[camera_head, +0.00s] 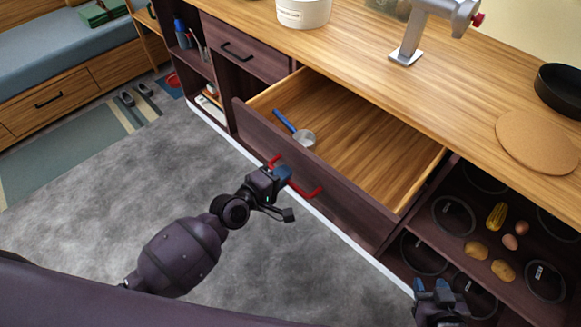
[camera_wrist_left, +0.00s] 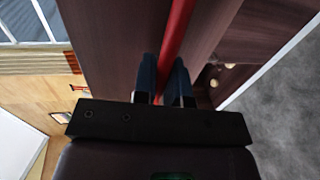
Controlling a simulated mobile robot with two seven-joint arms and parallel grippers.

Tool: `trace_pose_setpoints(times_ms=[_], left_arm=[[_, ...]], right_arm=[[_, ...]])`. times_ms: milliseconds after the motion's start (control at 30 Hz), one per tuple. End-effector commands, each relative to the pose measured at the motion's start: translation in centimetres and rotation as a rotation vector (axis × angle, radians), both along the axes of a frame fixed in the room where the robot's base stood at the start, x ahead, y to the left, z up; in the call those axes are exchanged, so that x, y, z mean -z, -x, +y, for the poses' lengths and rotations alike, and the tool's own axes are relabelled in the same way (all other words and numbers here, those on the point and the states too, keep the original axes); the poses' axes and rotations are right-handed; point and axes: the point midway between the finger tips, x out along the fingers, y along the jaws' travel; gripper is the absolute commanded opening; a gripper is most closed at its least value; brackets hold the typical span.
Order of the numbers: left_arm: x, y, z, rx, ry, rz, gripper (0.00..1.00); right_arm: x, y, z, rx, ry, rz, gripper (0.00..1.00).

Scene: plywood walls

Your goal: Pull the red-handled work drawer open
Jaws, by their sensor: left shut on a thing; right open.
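The work drawer (camera_head: 330,185) has a dark front and a red bar handle (camera_head: 312,191). It stands well open, with its pale wooden inside showing. My left gripper (camera_head: 281,175) is at the handle and shut on it. In the left wrist view the red handle (camera_wrist_left: 176,35) runs between the two fingers of the left gripper (camera_wrist_left: 165,80). A small scoop or strainer with a blue handle (camera_head: 284,119) lies in the drawer. My right gripper (camera_head: 433,288) is open and empty at the bottom right, near the open shelves.
A wooden worktop (camera_head: 360,50) lies above, with a white tub (camera_head: 303,12), a cork mat (camera_head: 537,141) and a black pan (camera_head: 560,88). Shelves at the right hold potatoes (camera_head: 477,250) and eggs. A closed drawer (camera_head: 245,48) is at the left. Grey floor (camera_head: 130,190) is clear.

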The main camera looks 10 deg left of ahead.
Motion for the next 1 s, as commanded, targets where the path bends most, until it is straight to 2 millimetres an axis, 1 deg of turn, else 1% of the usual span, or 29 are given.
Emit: trace_pose_setpoints(times_ms=[133, 467, 500, 633, 667, 900, 1000], left_arm=[[0.02, 0.42, 0.28, 0.001, 0.000, 0.001, 0.00], [0.04, 0.48, 0.30, 0.001, 0.000, 0.001, 0.00], [0.04, 0.47, 0.29, 0.001, 0.000, 0.001, 0.15], [0.03, 0.46, 0.30, 0.001, 0.000, 0.000, 0.35], [0.03, 0.45, 0.31, 0.001, 0.000, 0.000, 0.37], [0.01, 0.46, 0.32, 0.000, 0.000, 0.000, 0.37], [-0.04, 0.76, 0.56, 0.000, -0.001, 0.001, 0.37]], right_arm=[[0.08, 0.08, -0.10, -0.001, 0.002, 0.002, 0.43], [-0.05, 0.14, -0.12, 0.000, 0.002, 0.001, 0.43], [-0.09, 0.12, -0.11, 0.000, 0.002, 0.000, 0.43], [-0.23, 0.06, -0.04, 0.000, 0.000, -0.004, 0.43], [-0.25, 0.04, -0.03, 0.001, 0.000, -0.004, 0.43], [-0.30, 0.00, 0.15, 0.006, -0.006, -0.006, 0.43], [-0.34, 0.00, 0.15, 0.006, -0.006, -0.006, 0.43]])
